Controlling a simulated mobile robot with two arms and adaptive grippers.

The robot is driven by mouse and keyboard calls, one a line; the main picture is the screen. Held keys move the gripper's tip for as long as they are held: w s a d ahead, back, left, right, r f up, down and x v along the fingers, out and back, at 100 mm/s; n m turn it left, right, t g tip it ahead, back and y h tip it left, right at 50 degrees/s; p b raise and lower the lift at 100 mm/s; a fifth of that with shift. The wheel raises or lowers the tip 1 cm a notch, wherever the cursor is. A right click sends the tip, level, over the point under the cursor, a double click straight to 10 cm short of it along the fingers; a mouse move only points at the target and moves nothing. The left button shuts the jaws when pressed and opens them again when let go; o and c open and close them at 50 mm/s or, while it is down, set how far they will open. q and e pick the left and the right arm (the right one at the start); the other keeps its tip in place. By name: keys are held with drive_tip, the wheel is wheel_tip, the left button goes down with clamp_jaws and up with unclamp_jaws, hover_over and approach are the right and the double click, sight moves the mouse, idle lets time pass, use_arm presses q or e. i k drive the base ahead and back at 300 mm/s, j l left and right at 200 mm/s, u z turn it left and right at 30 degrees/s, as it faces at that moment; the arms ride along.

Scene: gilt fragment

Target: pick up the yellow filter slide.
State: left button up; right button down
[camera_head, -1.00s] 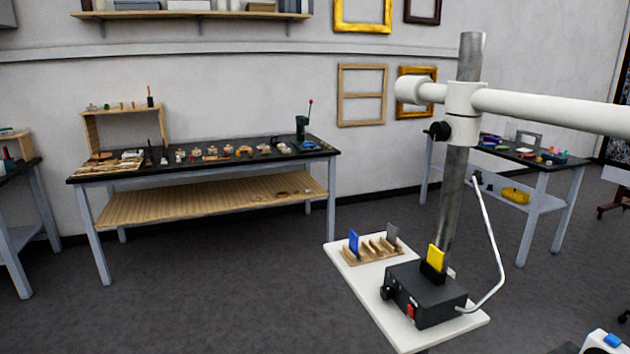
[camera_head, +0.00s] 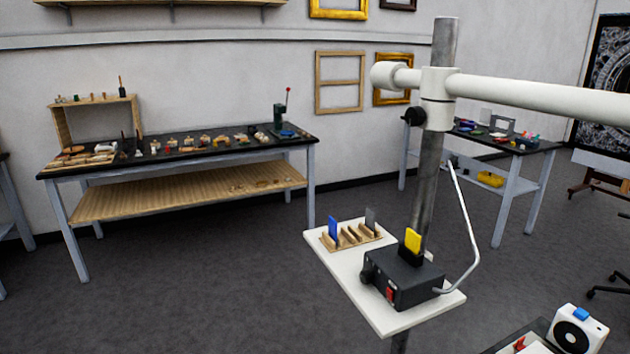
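The yellow filter slide (camera_head: 413,241) stands upright in a black holder on top of a dark box (camera_head: 402,276) with a red switch. The box sits on a white platform (camera_head: 342,293) fixed to a metal post. A wooden rack (camera_head: 347,236) on the same platform, left of the box, holds a blue slide (camera_head: 333,231) and a grey slide (camera_head: 371,220). Neither of my grippers shows in the head view.
A metal post (camera_head: 434,150) with a white horizontal arm (camera_head: 540,98) rises behind the slide, and a bent pale rod (camera_head: 466,225) stands to its right. A long workbench (camera_head: 200,150) is at the back left. A white device (camera_head: 577,330) is at lower right. Grey floor is open at left.

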sight(412, 239)
drive_tip(key=i+j, duration=0.7)
